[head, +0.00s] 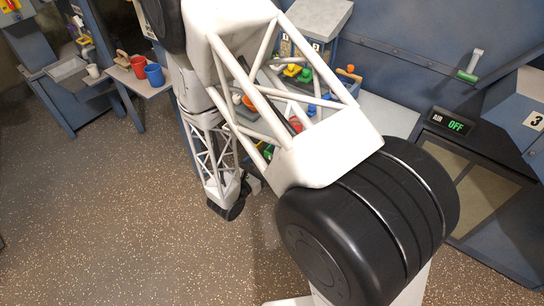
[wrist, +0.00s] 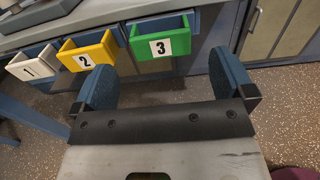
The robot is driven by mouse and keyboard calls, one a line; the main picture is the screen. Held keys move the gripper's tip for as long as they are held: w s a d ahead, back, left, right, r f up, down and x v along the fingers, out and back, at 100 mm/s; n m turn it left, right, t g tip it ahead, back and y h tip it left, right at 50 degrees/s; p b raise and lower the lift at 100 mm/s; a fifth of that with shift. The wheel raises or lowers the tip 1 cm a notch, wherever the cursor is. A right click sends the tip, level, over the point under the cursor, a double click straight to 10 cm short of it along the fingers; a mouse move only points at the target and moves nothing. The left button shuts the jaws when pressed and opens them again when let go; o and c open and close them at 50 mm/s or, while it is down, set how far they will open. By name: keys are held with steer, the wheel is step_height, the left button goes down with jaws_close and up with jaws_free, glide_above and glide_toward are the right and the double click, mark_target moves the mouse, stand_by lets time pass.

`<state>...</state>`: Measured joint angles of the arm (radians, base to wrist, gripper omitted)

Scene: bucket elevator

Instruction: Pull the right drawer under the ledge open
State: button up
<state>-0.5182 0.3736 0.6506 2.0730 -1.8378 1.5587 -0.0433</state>
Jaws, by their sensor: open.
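In the wrist view, three numbered open-topped boxes jut from under a grey ledge (wrist: 100,14). They are a white one marked 1 (wrist: 31,76), a yellow one marked 2 (wrist: 98,60) and a green one marked 3 (wrist: 180,62). The green one is furthest right; I cannot tell for sure which front is the right drawer. My gripper (wrist: 165,82) is open and empty, with its blue fingers wide apart below the boxes. The fingers look apart from the green box. In the head view my arm hides most of the ledge front.
A side table (head: 148,84) at the left bears a red cup (head: 139,66) and a blue cup (head: 154,75). An AIR display (head: 450,123) reading OFF is on the right. The speckled floor (head: 110,220) is clear.

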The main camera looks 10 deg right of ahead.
steer(key=shift+x, duration=3.1)
steer(key=c, duration=1.2)
steer(key=shift+v, duration=6)
steer(key=shift+c, duration=0.2)
steer(key=o, duration=1.2)
steer(key=shift+o, duration=0.2)
steer(key=shift+s, duration=0.1)
steer(key=v, duration=0.7)
steer(key=shift+s+a, duration=0.15)
steer(key=shift+a, duration=0.1)
